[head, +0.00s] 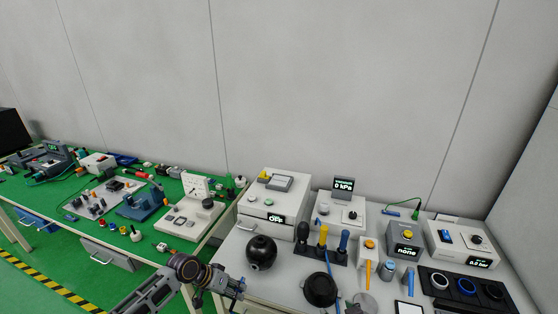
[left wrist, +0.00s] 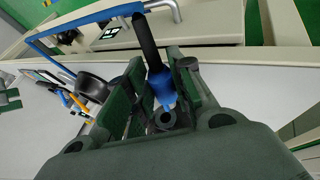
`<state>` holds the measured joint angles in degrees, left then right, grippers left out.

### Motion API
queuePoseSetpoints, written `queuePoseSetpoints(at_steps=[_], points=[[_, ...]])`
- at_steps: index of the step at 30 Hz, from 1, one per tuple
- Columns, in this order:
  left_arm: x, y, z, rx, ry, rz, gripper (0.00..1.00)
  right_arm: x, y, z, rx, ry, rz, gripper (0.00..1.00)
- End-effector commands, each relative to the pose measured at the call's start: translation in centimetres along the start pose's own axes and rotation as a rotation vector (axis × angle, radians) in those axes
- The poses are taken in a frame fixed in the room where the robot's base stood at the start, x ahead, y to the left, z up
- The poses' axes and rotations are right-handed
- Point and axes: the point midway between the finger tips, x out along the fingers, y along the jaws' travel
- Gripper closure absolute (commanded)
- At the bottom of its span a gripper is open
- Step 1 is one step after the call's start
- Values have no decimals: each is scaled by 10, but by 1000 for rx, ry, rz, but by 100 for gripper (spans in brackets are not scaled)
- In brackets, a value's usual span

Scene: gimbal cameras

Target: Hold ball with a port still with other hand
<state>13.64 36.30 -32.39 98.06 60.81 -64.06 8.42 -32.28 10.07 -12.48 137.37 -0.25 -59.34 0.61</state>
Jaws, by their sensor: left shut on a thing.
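The black ball (head: 261,252) sits on the light workbench in front of the white OFF box. A small light spot shows on its lower left side; I cannot tell whether this is the port. My left gripper (head: 236,288) is just below and left of the ball in the head view, at the bench's front edge, apart from the ball. In the left wrist view its fingers (left wrist: 160,105) are shut on a blue fitting (left wrist: 162,86) with a black rod. The ball is not clearly seen there. My right gripper is in neither view.
A black round dish (head: 320,290) lies right of the ball. Behind it stands a dark rack (head: 320,254) with black, yellow and blue handled tools. A gauge box (head: 342,210) and several instrument boxes fill the back. A green bench (head: 100,200) is at left.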

Motion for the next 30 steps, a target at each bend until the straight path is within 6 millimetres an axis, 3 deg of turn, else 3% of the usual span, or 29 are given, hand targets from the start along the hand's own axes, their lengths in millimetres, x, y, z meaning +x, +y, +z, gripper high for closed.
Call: queuePoseSetpoints(at_steps=[15,30], points=[[0,0,0,0,0,0,100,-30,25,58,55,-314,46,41],[0,1,0,0,1,1,100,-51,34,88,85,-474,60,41]])
